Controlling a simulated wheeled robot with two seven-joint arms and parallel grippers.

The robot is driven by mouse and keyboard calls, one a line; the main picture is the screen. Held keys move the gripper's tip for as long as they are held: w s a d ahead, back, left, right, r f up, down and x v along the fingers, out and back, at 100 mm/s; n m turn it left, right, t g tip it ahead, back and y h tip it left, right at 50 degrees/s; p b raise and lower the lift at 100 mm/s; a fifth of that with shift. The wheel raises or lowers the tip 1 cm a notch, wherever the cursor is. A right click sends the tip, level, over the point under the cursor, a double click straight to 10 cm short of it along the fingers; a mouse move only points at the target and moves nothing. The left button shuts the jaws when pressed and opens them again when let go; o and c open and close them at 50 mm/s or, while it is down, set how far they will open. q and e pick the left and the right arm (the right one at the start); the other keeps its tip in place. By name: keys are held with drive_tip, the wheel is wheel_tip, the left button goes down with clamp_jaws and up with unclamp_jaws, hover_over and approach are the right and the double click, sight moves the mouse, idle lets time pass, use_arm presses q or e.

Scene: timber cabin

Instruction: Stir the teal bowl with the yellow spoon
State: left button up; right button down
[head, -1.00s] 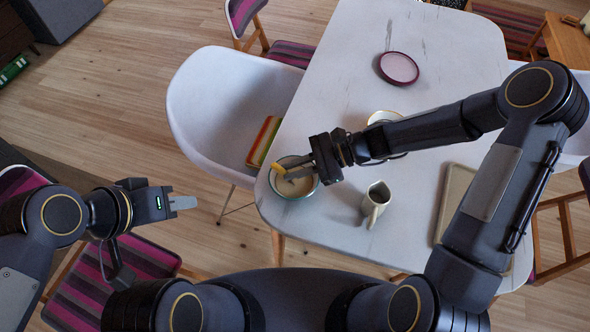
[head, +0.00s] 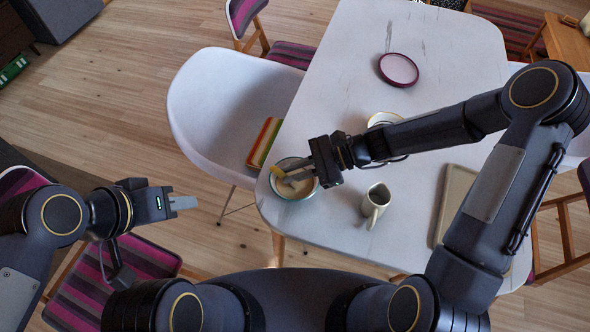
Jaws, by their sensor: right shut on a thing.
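The teal-rimmed bowl (head: 284,194) stands near the left front corner of the white table and holds something pale. My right gripper (head: 286,176) is over the bowl, shut on the yellow spoon (head: 277,157). The spoon's yellow part sticks up by the fingertips at the bowl's far left rim. Its lower end is too small and covered to make out. My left gripper (head: 184,203) is off the table to the left, away from the bowl; its finger gap cannot be made out.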

drive_tip(key=shift+s+a+r+p, duration=0.25)
drive_tip(key=shift+r+p, duration=0.2)
drive_tip(key=shift+r, duration=0.3)
drive_tip(key=shift+s+a+r+p, duration=0.2)
drive_tip(key=shift+r+p, duration=0.2)
drive_tip(key=shift+r, duration=0.3)
drive_tip(key=shift+s+a+r+p, duration=0.25)
drive_tip(key=shift+r+p, duration=0.2)
drive_tip(key=shift+r, duration=0.3)
wheel_tip(320, 180, up, 5)
drive_tip(key=p, duration=0.4)
hover_over(279, 169)
drive_tip(key=d, duration=0.2)
drive_tip(key=shift+a, duration=0.15)
